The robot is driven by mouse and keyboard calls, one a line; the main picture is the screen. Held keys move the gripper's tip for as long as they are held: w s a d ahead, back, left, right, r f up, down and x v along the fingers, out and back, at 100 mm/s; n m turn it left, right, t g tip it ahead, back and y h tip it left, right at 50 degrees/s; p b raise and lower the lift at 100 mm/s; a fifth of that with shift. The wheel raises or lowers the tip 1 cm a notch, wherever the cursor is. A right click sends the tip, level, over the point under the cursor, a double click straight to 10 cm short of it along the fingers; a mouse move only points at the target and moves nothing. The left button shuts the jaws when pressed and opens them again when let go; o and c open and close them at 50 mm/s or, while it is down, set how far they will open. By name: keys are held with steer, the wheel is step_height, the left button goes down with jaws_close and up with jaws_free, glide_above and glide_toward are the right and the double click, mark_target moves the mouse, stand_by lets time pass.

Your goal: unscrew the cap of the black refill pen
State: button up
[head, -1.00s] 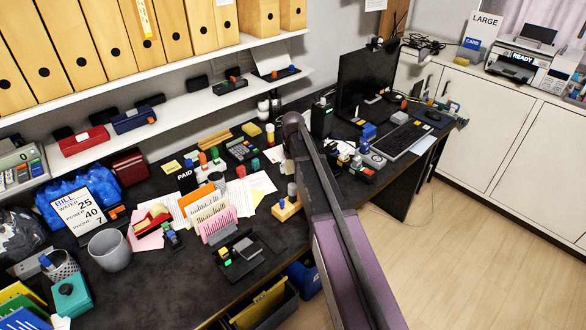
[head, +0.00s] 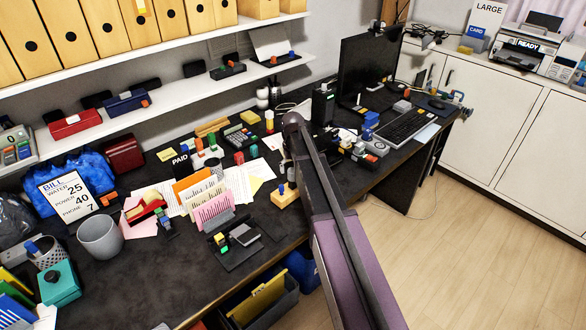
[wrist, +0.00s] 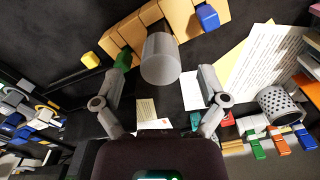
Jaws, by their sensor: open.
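A grey cylinder (wrist: 160,58) stands at a wooden block (wrist: 124,32) in the wrist view, seen nearly end-on. It looks like a pen's cap, but I see no black barrel and cannot tell whether it is the refill pen. My gripper (wrist: 163,84) is open, its fingers apart on either side of the cylinder's near end with no clear contact. A blue piece (wrist: 207,17) is on the block to the right. In the head view the wooden block (head: 284,200) stands on the desk left of my arm, which hides my gripper.
A perforated cup (wrist: 280,104) and coloured clips (wrist: 281,143) lie to the right in the wrist view. A pink letter rack (head: 212,210), a black tray (head: 232,250) and a grey bin (head: 100,237) stand on the desk. Bare desk shows at the front.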

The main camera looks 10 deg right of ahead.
steer(key=shift+f+b, duration=0.4)
steer(key=shift+f, duration=0.2)
jaws_close()
steer(key=shift+n, duration=2)
steer(key=n, duration=0.3)
steer(key=shift+n, duration=0.6)
